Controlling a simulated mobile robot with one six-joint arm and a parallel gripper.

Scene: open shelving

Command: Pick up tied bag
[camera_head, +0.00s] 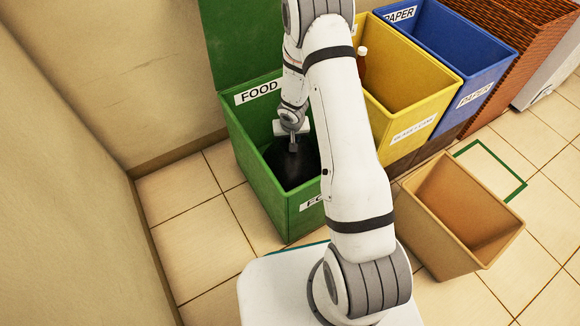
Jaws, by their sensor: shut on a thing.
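The tied bag (299,169) is black and sits inside the green bin (258,177) labelled FOOD. My gripper (293,148) points down into this bin and is shut on the top of the bag. The bag's lower part is hidden by the bin's front wall, and its right side is partly hidden by my arm. I cannot tell whether the bag still rests on the bin's floor.
A yellow bin (418,100) with a bottle (362,60) at its rim and a blue PAPER bin (455,55) stand to the right. A tan open bin (450,215) stands on the tiles at front right. Walls close off the left; the floor (195,215) left of the green bin is clear.

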